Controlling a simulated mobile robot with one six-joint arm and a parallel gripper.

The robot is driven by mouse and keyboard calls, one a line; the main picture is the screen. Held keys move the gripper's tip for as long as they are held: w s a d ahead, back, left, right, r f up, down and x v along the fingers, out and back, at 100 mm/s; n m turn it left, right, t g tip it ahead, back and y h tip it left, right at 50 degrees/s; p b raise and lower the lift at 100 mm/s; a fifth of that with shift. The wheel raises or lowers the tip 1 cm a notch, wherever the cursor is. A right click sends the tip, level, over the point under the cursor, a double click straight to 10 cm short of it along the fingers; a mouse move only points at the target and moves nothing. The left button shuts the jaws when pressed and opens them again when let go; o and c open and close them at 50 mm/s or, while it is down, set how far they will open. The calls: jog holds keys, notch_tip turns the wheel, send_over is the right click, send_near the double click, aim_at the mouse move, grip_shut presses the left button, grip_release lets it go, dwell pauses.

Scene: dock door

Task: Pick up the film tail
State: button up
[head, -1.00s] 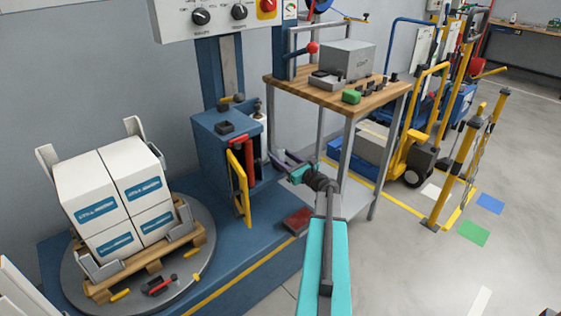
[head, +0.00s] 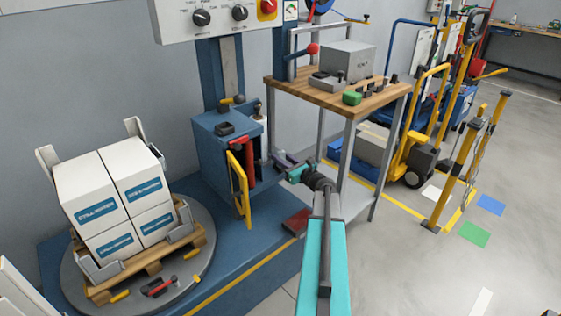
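The blue film carriage (head: 222,155) stands at the mast, with a yellow gate (head: 238,188) and a red upright part (head: 247,160) on its front. A narrow white strip (head: 264,130) shows at its right side; I cannot tell whether it is the film roll or its tail. No loose film tail can be made out. My gripper (head: 276,161) is just right of the carriage, its fingers pointing left toward it. The fingers look spread, with nothing visible between them. Whether they touch anything is unclear.
White boxes (head: 112,190) stand on a pallet (head: 152,268) on the round turntable (head: 203,262) at left. A wooden-topped bench (head: 300,88) is close behind my gripper. A dark red block (head: 297,221) lies on the blue base. Yellow posts (head: 455,170) stand right; open floor lies at lower right.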

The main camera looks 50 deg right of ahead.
aim_at(282, 152)
jog(key=shift+r, duration=0.15)
jog(key=shift+r, duration=0.55)
jog(key=shift+s+a+r+p, duration=0.1)
jog(key=shift+s+r+p, duration=0.15)
jog(key=shift+r, duration=0.35)
jog(key=shift+s+a+r+p, duration=0.15)
jog(key=shift+r+p, duration=0.2)
jog(key=shift+r, duration=0.2)
jog(key=s+a+p, duration=0.1)
jog(key=s+a, duration=0.1)
jog(key=s, duration=0.5)
jog(key=s+a+r, duration=0.1)
jog(key=s+a, duration=0.2)
jog(key=s, duration=0.4)
jog(key=shift+a+r+p, duration=0.15)
jog(key=shift+a+p, duration=0.1)
jog(key=shift+p, duration=0.1)
